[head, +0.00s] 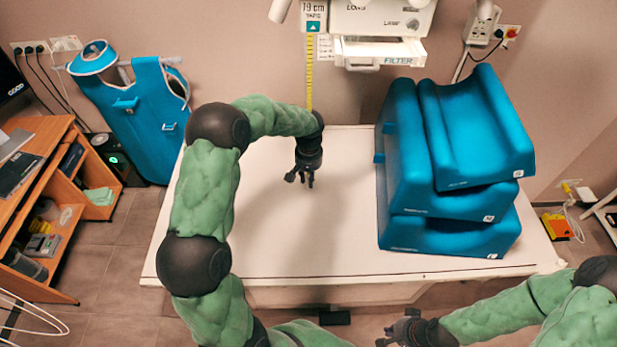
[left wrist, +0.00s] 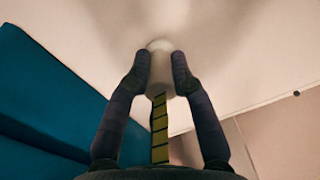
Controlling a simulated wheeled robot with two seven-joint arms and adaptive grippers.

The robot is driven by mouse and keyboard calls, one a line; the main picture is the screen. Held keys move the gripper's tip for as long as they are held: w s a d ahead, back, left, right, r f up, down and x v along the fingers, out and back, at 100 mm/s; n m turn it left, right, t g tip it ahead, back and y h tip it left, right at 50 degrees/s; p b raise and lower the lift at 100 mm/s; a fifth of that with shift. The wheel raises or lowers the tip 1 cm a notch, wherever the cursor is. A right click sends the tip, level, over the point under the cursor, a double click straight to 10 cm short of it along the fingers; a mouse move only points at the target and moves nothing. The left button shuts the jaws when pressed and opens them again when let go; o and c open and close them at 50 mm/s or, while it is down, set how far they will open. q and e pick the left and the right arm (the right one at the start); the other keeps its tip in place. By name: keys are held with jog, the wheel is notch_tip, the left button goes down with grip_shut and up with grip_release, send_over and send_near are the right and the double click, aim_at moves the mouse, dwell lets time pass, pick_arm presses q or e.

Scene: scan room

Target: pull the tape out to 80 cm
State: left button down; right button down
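The yellow tape (head: 310,75) hangs straight down from the X-ray head and passes behind my left arm. A readout by its top (head: 314,8) seems to show 19 cm. My left gripper (head: 302,178) points down above the white table. In the left wrist view, the black-marked tape (left wrist: 159,130) runs between the fingers to a pale end piece (left wrist: 159,84). The fingertips (left wrist: 160,68) sit against both sides of this piece, closed on it. My right gripper (head: 392,330) is open and empty, low in front of the table.
Blue foam blocks (head: 478,140) are stacked on the right of the white table (head: 325,245). The table's middle is clear. A filter tray (head: 385,52) juts out beside the tape. A blue apron (head: 135,115) hangs at the left wall, beside a wooden desk (head: 50,175).

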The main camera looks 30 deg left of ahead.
pick_arm(q)
jog(key=shift+f+b, duration=0.55)
jog(key=c, duration=1.2)
grip_release()
jog(key=shift+o, duration=0.2)
jog(key=shift+r, duration=0.1)
notch_tip(320, 180, up, 12)
jog(key=shift+f, duration=0.1)
